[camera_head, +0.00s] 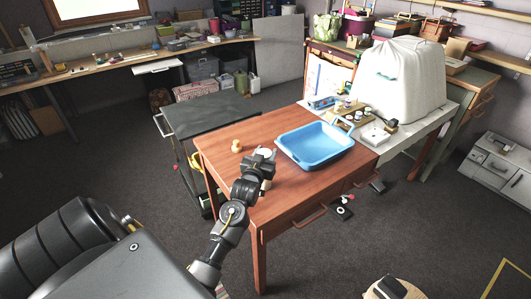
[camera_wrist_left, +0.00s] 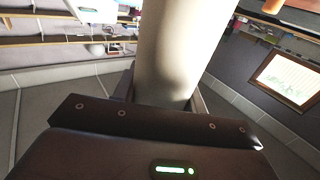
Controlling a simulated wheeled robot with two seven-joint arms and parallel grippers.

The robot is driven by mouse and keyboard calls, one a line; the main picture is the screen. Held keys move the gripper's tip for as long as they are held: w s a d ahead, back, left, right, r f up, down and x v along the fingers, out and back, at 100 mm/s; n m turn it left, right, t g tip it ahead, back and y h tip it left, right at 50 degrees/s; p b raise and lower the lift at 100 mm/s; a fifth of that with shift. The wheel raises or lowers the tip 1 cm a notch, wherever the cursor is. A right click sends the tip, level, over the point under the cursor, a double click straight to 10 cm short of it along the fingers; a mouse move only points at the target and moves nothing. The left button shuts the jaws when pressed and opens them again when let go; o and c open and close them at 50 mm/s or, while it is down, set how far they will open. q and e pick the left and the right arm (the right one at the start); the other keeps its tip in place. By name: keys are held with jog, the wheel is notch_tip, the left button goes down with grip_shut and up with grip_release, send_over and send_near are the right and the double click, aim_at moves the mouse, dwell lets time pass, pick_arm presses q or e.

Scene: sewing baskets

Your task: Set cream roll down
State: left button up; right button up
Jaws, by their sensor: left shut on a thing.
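The cream roll (camera_wrist_left: 185,50) stands large in the left wrist view, held between the fingers of my left gripper (camera_wrist_left: 165,95). In the head view my left gripper (camera_head: 262,168) is over the near left part of the reddish wooden table (camera_head: 220,165). It hides most of the roll there; small pale parts show at its edges. I cannot tell whether the roll touches the tabletop. A blue basket (camera_head: 318,160) lies on the table to the right of the gripper. My right gripper is not in view.
A small tan wooden piece (camera_head: 236,146) stands on the table left of the gripper. A dark cart (camera_head: 208,115) adjoins the table's far left side. A white bag (camera_head: 402,80) and small items occupy the pale table behind the basket. The table's front left is clear.

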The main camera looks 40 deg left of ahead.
pick_arm(q)
jog(key=shift+f, duration=0.15)
jog(key=o, duration=1.3)
jog(key=shift+r, duration=0.2)
jog(key=b+v, duration=0.1)
jog(key=v, duration=1.1)
